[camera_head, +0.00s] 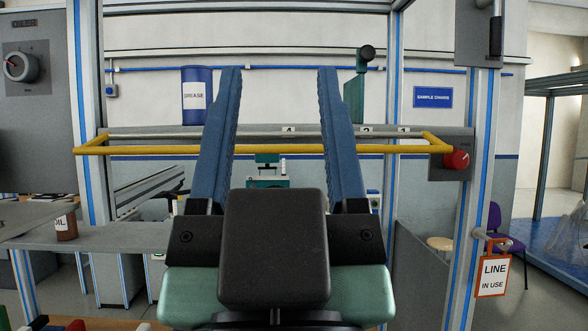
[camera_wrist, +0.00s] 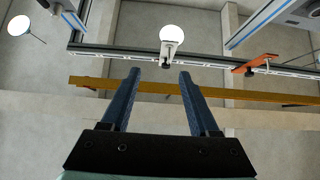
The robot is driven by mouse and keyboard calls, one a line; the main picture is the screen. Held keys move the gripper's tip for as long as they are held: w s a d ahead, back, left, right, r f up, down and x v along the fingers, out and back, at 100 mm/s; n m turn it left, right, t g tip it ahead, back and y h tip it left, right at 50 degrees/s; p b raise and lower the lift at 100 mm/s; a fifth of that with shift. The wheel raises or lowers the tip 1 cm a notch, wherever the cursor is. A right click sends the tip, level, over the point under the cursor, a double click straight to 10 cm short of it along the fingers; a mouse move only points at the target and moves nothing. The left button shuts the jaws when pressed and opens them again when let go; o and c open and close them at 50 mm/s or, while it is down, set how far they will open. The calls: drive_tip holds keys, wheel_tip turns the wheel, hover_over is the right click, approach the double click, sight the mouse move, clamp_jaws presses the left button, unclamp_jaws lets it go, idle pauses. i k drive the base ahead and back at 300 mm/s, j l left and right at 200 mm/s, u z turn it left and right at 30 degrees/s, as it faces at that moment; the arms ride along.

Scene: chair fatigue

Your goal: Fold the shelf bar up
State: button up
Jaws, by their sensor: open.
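The shelf bar is a yellow U-shaped bar (camera_head: 280,149) running left to right across the metal frame, its short side arms joining the uprights. It looks about level. In the wrist view the bar (camera_wrist: 245,95) crosses behind my fingers. My gripper (camera_head: 278,72) is open and empty, its two blue fingers pointing up and away, spread left and right. The fingers pass in front of the bar and hide two short parts of it. I cannot tell whether they touch it. The wrist view also shows my gripper (camera_wrist: 158,72) open, with fingertips just above the bar's line.
A red knob (camera_head: 457,159) sits by the bar's right end. An orange "LINE IN USE" tag (camera_head: 493,276) hangs on the right upright. A blue grease drum (camera_head: 197,92) stands behind the frame.

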sight(89, 148)
drive_tip(key=i+j+z, duration=0.2)
drive_tip(key=j, duration=0.15)
drive_tip(key=j+z, duration=0.4)
drive_tip(key=j, duration=0.25)
drive_tip(key=i, duration=0.5)
